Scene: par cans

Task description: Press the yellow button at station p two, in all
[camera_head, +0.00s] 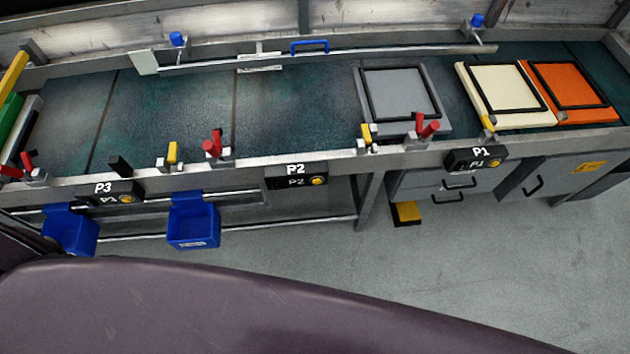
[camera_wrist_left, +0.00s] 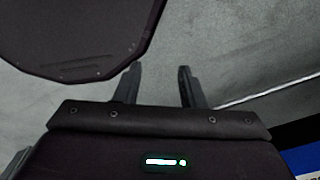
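The yellow button (camera_head: 318,181) of station P2 sits on a dark box (camera_head: 290,178) marked P2, on the front edge of the workbench (camera_head: 300,160), near the middle of the head view. Similar yellow buttons show at P3 (camera_head: 127,198) on the left and P1 (camera_head: 495,163) on the right. My left gripper (camera_wrist_left: 158,80) shows in the left wrist view with its two fingers apart and nothing between them, above grey floor. Neither gripper shows in the head view. The left gripper is not seen near the button.
Blue bins (camera_head: 194,222) hang below the bench at left. Red and yellow clamps (camera_head: 214,144) stand along its front rail. Grey (camera_head: 437,127), cream (camera_head: 540,120) and orange (camera_head: 606,114) panels lie at right. Grey floor (camera_head: 430,260) is open in front. A blue object (camera_wrist_left: 303,160) shows in the wrist view.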

